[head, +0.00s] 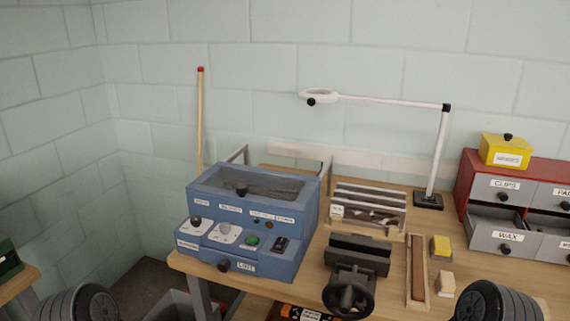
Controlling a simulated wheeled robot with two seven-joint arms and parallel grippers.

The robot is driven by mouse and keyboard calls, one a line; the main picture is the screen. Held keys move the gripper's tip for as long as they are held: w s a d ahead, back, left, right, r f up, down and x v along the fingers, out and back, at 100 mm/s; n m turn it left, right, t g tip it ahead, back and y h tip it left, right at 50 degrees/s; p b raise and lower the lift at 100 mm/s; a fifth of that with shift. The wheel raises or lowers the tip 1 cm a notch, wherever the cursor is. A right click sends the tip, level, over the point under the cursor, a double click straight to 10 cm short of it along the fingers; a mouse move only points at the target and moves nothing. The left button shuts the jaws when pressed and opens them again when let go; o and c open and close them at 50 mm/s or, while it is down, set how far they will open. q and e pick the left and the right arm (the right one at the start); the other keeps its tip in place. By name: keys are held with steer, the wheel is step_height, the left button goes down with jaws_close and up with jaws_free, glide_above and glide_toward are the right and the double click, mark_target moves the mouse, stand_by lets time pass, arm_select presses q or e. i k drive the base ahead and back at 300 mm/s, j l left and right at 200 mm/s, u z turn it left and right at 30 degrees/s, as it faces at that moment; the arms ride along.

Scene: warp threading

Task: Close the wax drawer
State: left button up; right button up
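The wax drawer (506,238) is a grey drawer labelled WAX with a dark knob, at the right in the head view. It sits low in a red cabinet (465,180) on the bench. It is pulled out, and its dark inside shows between its front and the closed clips drawer (504,191) above. Neither gripper is in view. Dark ribbed round parts, which seem to belong to my arms, show at the bottom left and bottom right, apart from the drawer.
A yellow box (505,152) stands on the cabinet. Another drawer to the right also looks open. A lamp (437,155), yellow block (440,246), pale block (446,284), wooden tray (417,270), black vise (355,265) and blue machine (250,215) occupy the bench.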

mark_target(496, 230)
steer(key=z, duration=1.4)
steer(key=j+u, duration=0.4)
steer(key=i+j+u, duration=0.1)
steer(key=u, duration=0.3)
